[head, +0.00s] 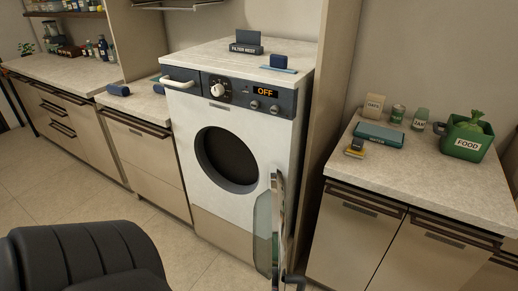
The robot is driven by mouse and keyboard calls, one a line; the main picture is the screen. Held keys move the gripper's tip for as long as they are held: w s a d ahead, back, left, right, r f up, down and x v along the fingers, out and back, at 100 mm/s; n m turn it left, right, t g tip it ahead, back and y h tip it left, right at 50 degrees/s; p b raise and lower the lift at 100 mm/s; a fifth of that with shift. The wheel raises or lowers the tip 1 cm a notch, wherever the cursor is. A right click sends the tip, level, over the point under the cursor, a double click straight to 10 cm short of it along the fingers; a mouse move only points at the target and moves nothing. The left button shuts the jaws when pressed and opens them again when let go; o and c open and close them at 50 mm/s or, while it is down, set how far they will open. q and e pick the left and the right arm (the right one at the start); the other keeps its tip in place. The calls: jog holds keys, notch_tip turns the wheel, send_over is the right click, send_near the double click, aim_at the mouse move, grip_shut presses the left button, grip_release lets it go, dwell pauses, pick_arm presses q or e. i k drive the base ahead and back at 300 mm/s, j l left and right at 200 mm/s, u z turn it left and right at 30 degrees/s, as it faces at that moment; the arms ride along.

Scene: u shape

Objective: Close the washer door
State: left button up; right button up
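The white washer (190,135) stands between the counters. Its front has a round dark opening (228,160) that is uncovered. The washer door (263,235) is swung wide open on the right side. It shows nearly edge-on, with greenish glass and a pale rim, and its lower end runs down to the bottom of the picture. A small dark piece shows beside the door's lower end, and I cannot tell what it is. Neither of my grippers shows in the head view.
A black padded chair back (90,255) stands at the lower left. The floor (165,240) between it and the washer is clear. The right counter (400,165) holds a green food bin (467,138) and small items. A tall panel (325,100) stands right of the washer.

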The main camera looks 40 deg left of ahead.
aim_at(277, 278)
jog(key=i+l+u, duration=0.15)
jog(key=u, duration=0.3)
jog(key=i+l+u, duration=0.1)
jog(key=l+u, duration=0.2)
jog(key=u, duration=0.15)
jog(key=l+u, duration=0.3)
jog(key=u, duration=0.2)
jog(key=l+u, duration=0.45)
jog(key=i+j, duration=0.05)
jog(key=j, duration=0.05)
